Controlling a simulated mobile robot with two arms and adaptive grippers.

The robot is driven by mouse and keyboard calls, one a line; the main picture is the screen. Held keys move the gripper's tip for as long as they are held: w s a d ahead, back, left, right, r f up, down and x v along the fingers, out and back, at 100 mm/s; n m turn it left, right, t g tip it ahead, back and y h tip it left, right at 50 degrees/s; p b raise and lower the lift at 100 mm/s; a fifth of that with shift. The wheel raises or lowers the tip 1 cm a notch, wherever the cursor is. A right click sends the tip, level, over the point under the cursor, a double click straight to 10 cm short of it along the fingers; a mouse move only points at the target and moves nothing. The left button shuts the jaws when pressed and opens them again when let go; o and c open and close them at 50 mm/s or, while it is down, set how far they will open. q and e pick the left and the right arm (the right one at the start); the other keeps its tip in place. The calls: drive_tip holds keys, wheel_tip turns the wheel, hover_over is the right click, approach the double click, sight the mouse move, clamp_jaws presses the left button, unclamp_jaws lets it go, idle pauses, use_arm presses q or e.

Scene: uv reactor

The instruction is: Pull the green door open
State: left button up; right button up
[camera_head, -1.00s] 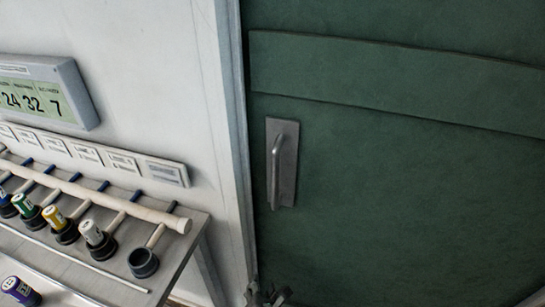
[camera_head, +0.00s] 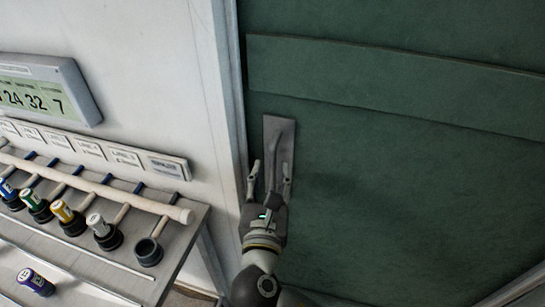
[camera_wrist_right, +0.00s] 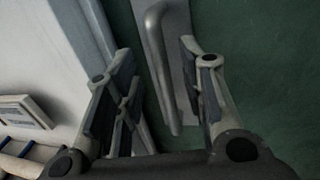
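The green door (camera_head: 400,180) fills the right of the head view and looks shut against its frame. Its grey handle plate (camera_head: 279,135) stands upright near the door's left edge. In the right wrist view the handle bar (camera_wrist_right: 160,65) runs between the open fingers of the right gripper (camera_wrist_right: 160,85), with visible gaps to the fingers. My left gripper is not in view.
A metal bench (camera_head: 185,240) with a white rail and several dark cups holding coloured vials stands at the left. A purple vial (camera_head: 36,281) lies at its front. A display (camera_head: 45,90) hangs on the white wall. The door surface right of the handle is clear.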

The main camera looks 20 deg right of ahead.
sight(272, 164)
drive_tip(key=x, duration=0.5)
drive_tip(key=shift+p, duration=0.3)
clamp_jaws()
